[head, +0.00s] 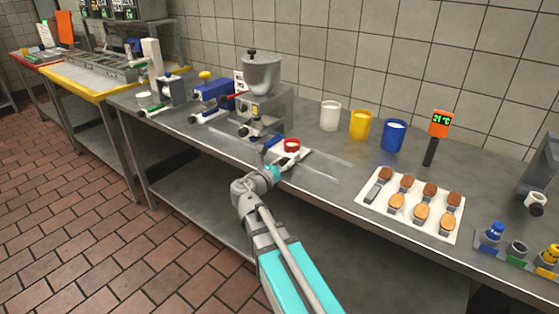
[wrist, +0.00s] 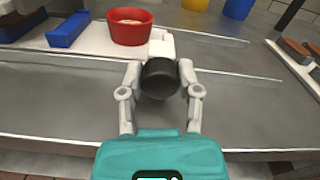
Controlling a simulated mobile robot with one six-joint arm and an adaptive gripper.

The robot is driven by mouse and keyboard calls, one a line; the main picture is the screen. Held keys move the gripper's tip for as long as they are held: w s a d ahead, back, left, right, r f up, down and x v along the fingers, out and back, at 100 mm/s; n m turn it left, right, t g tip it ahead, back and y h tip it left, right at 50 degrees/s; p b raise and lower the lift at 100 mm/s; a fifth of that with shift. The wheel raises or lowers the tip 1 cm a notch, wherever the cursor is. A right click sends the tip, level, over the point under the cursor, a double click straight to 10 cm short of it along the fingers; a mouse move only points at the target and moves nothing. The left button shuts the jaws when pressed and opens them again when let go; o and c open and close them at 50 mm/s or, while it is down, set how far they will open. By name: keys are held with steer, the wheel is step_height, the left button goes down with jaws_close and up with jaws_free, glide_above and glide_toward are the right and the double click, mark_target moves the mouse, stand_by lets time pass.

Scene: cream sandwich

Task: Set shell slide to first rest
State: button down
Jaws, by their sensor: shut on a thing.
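The shell slide (head: 304,156) is a white plate on the bench, between two thin pale rails. It carries a red cup (head: 292,145) with pale contents and a blue block. In the wrist view the slide's plate (wrist: 90,42) shows with the red cup (wrist: 130,28), the blue block (wrist: 68,30) and a white block (wrist: 161,46) at its near edge. A black round knob (wrist: 160,80) sticks out from this white block towards me. My gripper (wrist: 160,88) is shut on the knob, with one finger on each side.
A hopper machine (head: 262,80) stands left of and behind the slide. White (head: 330,115), yellow (head: 360,125) and blue (head: 393,135) tubs stand at the back. A white tray (head: 372,202) of brown and tan pieces lies to the right. The rails run clear right of the slide.

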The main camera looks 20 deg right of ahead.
steer(key=shift+c, duration=1.5)
jaws_free()
steer(key=shift+a, duration=0.1)
steer(key=v, duration=1.2)
steer(key=shift+w, duration=0.1)
